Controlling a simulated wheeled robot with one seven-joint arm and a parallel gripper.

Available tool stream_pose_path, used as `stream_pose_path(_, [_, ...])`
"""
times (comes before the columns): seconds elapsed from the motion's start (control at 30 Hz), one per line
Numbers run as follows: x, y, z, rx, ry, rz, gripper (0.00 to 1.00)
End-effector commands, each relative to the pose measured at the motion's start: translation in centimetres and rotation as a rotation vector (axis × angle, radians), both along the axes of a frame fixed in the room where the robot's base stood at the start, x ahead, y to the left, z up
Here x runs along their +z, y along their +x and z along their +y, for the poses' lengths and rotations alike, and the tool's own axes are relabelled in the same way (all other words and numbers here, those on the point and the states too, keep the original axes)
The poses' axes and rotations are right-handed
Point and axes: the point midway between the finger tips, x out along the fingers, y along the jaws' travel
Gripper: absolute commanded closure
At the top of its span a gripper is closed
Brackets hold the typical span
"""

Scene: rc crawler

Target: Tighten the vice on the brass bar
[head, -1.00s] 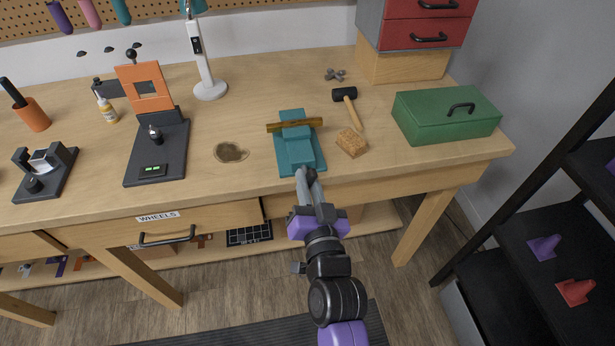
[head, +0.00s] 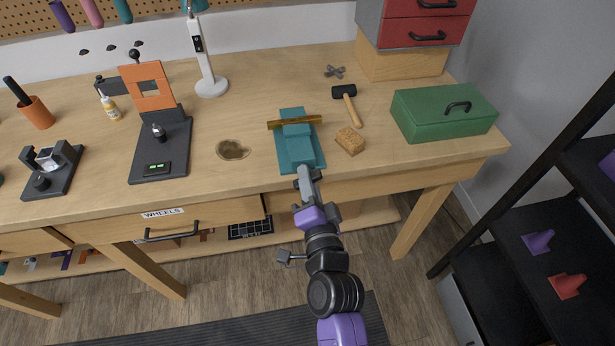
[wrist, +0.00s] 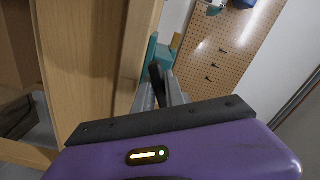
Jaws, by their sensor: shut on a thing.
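The teal vice (head: 296,152) sits at the front edge of the workbench. The brass bar (head: 275,125) lies crosswise between its jaws, its ends sticking out on both sides. I cannot tell whether any gap is left at the jaws. My gripper (head: 305,175) is at the vice's front end, reaching in from below the bench edge. In the wrist view, a dark handle (wrist: 156,80) stands between the two fingers, and they are shut on it. A teal part of the vice (wrist: 151,48) shows beyond. The handle is mostly hidden in the head view.
A cork-coloured block (head: 350,141), a hammer (head: 350,104) and a green toolbox (head: 444,115) stand to the right. The WHEELS drawer (head: 190,220) is below the bench top.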

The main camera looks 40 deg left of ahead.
Motion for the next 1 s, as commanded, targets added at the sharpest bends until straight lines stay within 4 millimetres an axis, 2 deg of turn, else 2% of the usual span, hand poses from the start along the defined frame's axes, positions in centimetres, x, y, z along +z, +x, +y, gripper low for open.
stream_pose_path(0.43, [-0.3, -0.1, -0.1, 0.001, 0.003, 0.012, 1.0])
stream_pose_path(0.47, [-0.3, -0.1, -0.1, 0.001, 0.003, 0.011, 0.84])
stream_pose_path(0.5, [-0.3, -0.1, -0.1, 0.0, 0.003, 0.011, 0.76])
stream_pose_path(0.8, [-0.1, -0.1, -0.2, 0.0, 0.006, 0.008, 0.76])
stream_pose_path(1.0, [-0.3, -1.7, -2.0, -0.001, 0.005, 0.01, 0.76])
